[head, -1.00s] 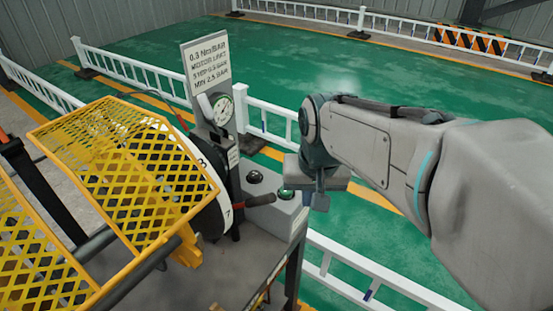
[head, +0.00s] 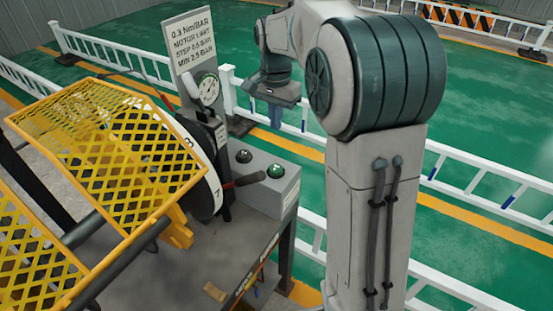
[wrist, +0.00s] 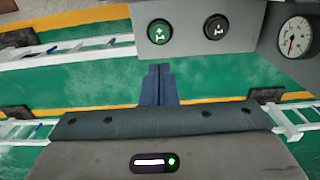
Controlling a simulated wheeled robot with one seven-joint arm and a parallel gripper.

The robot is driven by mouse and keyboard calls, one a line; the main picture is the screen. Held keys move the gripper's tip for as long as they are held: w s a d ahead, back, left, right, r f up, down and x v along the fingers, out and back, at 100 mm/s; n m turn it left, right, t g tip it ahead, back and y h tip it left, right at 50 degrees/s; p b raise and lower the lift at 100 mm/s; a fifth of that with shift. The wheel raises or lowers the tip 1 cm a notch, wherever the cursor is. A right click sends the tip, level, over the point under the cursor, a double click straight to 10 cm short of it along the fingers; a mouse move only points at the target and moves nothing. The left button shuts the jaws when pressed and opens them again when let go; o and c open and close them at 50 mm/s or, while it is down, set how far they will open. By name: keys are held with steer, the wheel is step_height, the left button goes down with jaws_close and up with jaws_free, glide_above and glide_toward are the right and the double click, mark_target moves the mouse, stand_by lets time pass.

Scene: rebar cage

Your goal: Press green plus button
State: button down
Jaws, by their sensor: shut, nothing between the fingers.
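The green button (head: 276,171) sits on the sloping top of a grey control box (head: 256,197), to the right of a dark button (head: 243,156). In the wrist view the green button (wrist: 159,32) has a white symbol with a plus, and the dark button (wrist: 215,28) has a similar white mark. My gripper (head: 275,119) points down behind the box in the head view, apart from the green button. In the wrist view its fingers (wrist: 158,70) are together and empty, with their tips just below the green button in the picture.
A pressure gauge (head: 209,88) and a text sign (head: 190,50) stand left of the box. A red-handled lever (head: 245,180) lies close to the buttons. A yellow mesh guard (head: 110,140) covers the machine at left. White railings (head: 470,190) stand on the green floor.

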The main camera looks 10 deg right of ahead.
mark_target(276, 168)
step_height(276, 168, down, 14)
steer(key=shift+p, duration=0.6)
steer(key=shift+f+b, duration=0.85)
steer(key=shift+f, duration=0.2)
steer(key=shift+s, duration=0.1)
step_height(276, 168, up, 14)
steer(key=p, duration=0.2)
steer(key=shift+r, duration=0.2)
stand_by(0.4)
